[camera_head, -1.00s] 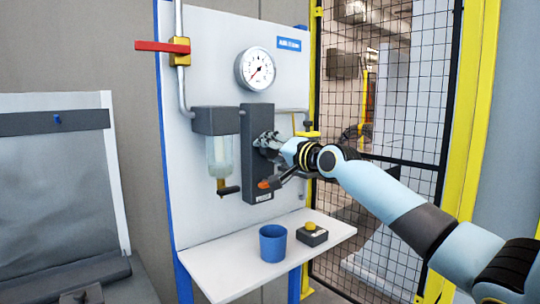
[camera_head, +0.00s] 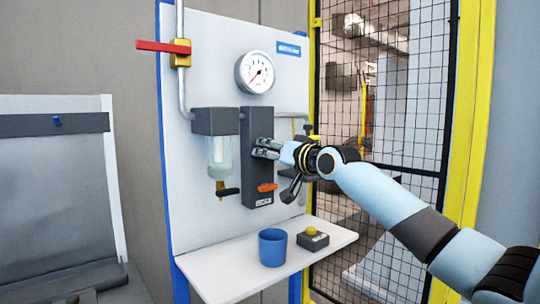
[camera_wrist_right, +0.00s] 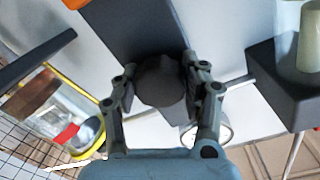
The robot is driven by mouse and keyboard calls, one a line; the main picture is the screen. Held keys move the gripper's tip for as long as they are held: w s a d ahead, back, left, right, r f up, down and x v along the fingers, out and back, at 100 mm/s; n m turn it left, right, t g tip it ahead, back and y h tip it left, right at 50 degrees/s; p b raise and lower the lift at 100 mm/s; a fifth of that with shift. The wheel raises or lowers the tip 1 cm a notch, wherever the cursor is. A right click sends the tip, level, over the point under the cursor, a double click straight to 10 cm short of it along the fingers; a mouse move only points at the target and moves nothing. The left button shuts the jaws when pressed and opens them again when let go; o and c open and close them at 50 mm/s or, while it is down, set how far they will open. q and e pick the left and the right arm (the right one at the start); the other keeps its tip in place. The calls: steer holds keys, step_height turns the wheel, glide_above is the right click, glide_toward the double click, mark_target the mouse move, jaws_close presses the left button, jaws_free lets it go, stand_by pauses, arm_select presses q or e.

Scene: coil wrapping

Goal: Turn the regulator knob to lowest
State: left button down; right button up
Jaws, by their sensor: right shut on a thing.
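The regulator knob (camera_wrist_right: 160,82) is a dark round knob on the front of the tall dark regulator block (camera_head: 257,183). In the wrist view it sits between the two fingers of my right gripper (camera_wrist_right: 160,76), which are shut on its sides. In the head view my right gripper (camera_head: 266,148) reaches the block from the right and hides the knob. A round white gauge (camera_head: 255,72) is above the block; its needle points to the lower left. My left gripper is not in view.
An orange lever (camera_head: 267,187) is low on the block. A clear filter bowl (camera_head: 219,155) hangs to its left, and a red-handled valve (camera_head: 162,46) is higher up. A blue cup (camera_head: 272,247) and a dark box with a yellow button (camera_head: 312,238) stand on the white shelf (camera_head: 225,285).

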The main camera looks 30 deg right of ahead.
steer(key=shift+f, duration=0.2)
steer(key=o, duration=1.2)
steer(key=shift+r, duration=0.1)
steer(key=shift+s, duration=0.1)
steer(key=shift+s+d+r, duration=0.1)
steer(key=shift+s+d, duration=0.1)
steer(key=shift+s, duration=2.8)
steer(key=shift+s+d+r, duration=0.1)
steer(key=shift+s+d, duration=0.05)
steer(key=shift+s, duration=2.8)
steer(key=shift+f, duration=0.1)
